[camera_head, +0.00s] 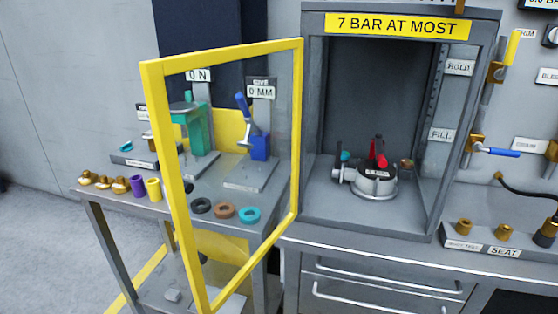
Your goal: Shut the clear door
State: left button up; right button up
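The clear door (295,150) has a yellow frame and a see-through pane. It stands wide open, swung out to the left of the grey cabinet (315,205) from the side nearest its left wall. The cabinet's front opening is uncovered. Inside on its floor sits a grey valve actuator (375,183) with a red part on top. A yellow sign reading "7 BAR AT MOST" is above the opening. Neither of my grippers shows in the head view.
Behind the door, a side table (90,190) holds brass fittings, coloured rings (224,211), a green press (197,130) and a blue-handled tool (258,145). Drawers (385,290) lie below the cabinet. Right of it are valve handles (495,151) and a hose (525,192).

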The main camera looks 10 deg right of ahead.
aim_at(152, 72)
jog(key=z, duration=1.2)
jog(key=j+z, duration=0.2)
jog(key=z, duration=0.15)
jog(key=j+z, duration=0.3)
jog(key=j, duration=1.8)
jog(key=k, duration=0.05)
